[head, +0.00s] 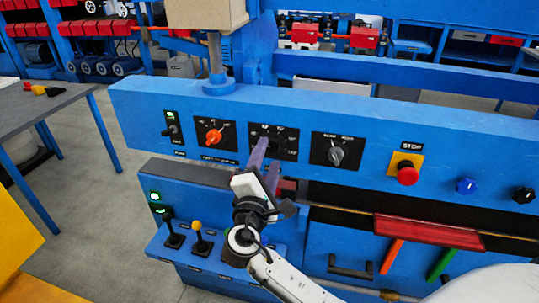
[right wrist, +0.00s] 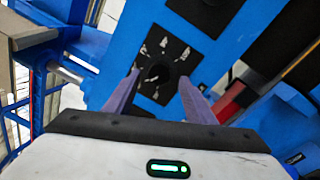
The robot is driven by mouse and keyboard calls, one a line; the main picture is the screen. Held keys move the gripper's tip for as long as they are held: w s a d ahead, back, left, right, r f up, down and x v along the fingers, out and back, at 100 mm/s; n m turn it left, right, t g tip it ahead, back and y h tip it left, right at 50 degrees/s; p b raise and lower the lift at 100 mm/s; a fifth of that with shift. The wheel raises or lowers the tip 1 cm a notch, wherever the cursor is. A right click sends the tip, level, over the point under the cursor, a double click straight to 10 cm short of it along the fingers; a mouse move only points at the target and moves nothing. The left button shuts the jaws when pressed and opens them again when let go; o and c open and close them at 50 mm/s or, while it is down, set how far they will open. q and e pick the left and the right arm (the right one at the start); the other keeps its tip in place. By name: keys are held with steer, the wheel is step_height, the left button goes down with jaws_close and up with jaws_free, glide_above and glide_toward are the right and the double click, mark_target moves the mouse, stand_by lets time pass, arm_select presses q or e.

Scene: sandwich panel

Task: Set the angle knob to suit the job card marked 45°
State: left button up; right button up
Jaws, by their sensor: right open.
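A blue machine panel carries a row of knobs on black plates. The middle plate (head: 287,143) has small labels too blurred to read, and my right gripper partly covers it. In the right wrist view, a dark round knob (right wrist: 159,74) sits at the centre of a black plate with white marks. My right gripper (head: 267,155) is open in front of the middle plate. Its purple fingers (right wrist: 160,83) appear on either side of the knob, and I cannot tell whether they touch it. I cannot make out the knob's pointer. No card marked 45° is readable. My left gripper is not in view.
An orange-red knob (head: 213,136) is to the left and a grey knob (head: 336,155) to the right. Further right are a red stop button (head: 407,174) and a blue button (head: 466,186). Two levers (head: 196,228) stand on a lower blue box. A grey table (head: 40,105) stands left.

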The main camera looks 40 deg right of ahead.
steer(key=b+v, duration=0.1)
steer(key=v, duration=0.7)
steer(key=s+d+f+m+g+y, duration=0.1)
steer(key=s+f+m+g+y, duration=0.2)
steer(key=s+f, duration=0.4)
steer(key=s+d+f+m+g+y, duration=0.1)
steer(key=s+f+m+g+y, duration=0.3)
steer(key=f, duration=0.5)
steer(key=s+a+f+m+g+y, duration=0.1)
steer(key=s+a+f+m+y, duration=0.2)
steer(key=s, duration=0.4)
steer(key=s+a+f+m+g+y, duration=0.1)
steer(key=s+a+m+g+y, duration=0.1)
steer(key=s+a+y, duration=0.4)
steer(key=w+a+f+t, duration=0.1)
steer(key=a+f+t, duration=0.1)
steer(key=f, duration=0.4)
steer(key=w+a+f+t, duration=0.2)
steer(key=f+t, duration=0.1)
steer(key=f, duration=0.3)
steer(key=shift+f+n+t, duration=0.3)
steer(key=shift+f, duration=0.05)
